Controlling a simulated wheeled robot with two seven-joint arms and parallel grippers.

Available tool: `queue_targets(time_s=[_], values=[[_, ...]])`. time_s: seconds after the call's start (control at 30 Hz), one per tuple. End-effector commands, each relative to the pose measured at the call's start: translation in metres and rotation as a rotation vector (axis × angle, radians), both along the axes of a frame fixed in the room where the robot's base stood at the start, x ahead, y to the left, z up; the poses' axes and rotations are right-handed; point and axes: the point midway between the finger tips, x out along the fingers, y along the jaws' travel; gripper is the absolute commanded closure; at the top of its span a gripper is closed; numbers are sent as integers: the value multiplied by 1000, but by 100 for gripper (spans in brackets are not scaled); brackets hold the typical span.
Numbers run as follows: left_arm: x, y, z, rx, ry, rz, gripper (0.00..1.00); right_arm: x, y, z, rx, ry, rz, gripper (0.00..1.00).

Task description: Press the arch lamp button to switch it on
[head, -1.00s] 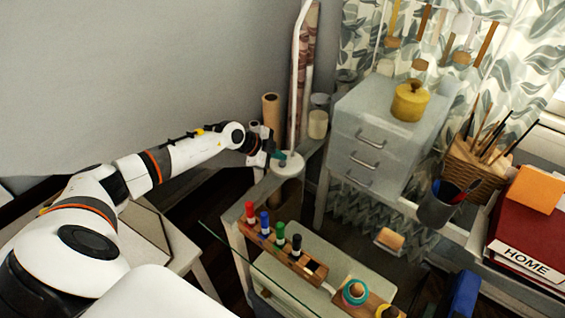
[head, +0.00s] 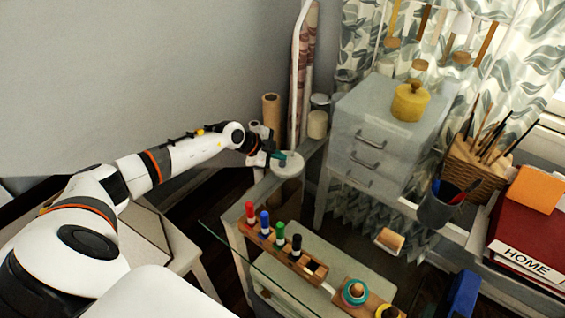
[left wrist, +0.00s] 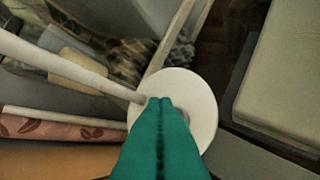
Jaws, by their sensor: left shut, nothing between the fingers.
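In the left wrist view the shut teal fingers (left wrist: 160,102) cover the middle of the white disc (left wrist: 205,105). A small greyish patch shows beside the fingers; I cannot tell whether it is the button or whether they touch it. My right gripper is not in view.
A brown roll (head: 271,110) and patterned rolls (head: 306,60) stand behind the lamp. A grey drawer unit (head: 385,130) with a yellow pot (head: 410,101) is to the right. A wooden marker rack (head: 285,250) stands in front. A grey wall is behind my arm.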

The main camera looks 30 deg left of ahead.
Motion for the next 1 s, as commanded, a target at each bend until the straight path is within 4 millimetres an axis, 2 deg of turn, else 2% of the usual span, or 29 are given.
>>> queue_targets(time_s=[1.0], values=[[0, 0, -9, 0, 0, 0, 100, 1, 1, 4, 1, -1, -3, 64]])
